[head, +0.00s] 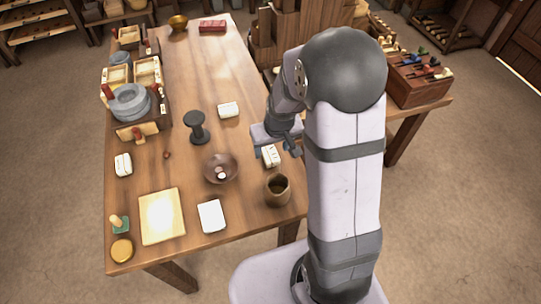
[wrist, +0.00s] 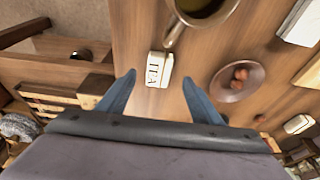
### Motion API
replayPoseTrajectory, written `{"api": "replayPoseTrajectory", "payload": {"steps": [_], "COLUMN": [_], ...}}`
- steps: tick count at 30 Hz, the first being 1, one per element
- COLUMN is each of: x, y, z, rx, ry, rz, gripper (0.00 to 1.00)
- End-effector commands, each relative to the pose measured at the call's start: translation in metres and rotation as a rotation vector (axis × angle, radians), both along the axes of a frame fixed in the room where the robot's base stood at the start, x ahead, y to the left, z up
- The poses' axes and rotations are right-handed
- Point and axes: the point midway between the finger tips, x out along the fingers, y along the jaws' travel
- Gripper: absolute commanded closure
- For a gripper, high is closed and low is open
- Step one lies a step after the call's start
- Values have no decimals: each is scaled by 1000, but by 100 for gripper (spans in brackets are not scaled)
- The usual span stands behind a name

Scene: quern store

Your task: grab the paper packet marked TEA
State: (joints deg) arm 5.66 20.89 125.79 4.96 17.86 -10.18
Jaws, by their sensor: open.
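The paper packet marked TEA (wrist: 159,70) is small and white, with dark letters, and lies on the wooden table. In the head view a white packet (head: 270,157) lies just below my gripper (head: 276,149). In the wrist view my gripper (wrist: 159,78) is open, with one blue-grey finger on each side of the picture. The packet shows between and slightly beyond the fingertips. Nothing is held. Whether the fingertips are level with the packet I cannot tell. Two similar white packets (head: 228,109) (head: 123,164) lie elsewhere on the table.
A mug (head: 277,190) stands close to the packet and also shows in the wrist view (wrist: 204,12). A brown bowl (head: 210,176) holds small round things.

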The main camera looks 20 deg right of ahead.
Motion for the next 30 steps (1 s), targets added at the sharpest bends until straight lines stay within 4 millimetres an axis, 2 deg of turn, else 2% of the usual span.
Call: {"api": "replayPoseTrajectory", "payload": {"steps": [12,23,24,29,30], "x": [13,15,15,15,15], "y": [-2,-2,-2,-2,-2], "z": [-39,-45,-45,-45,-45], "rx": [0,0,0,0,0], "ry": [3,0,1,1,1], "rz": [0,0,0,0,0], "gripper": [41,41,43,81,85]}}
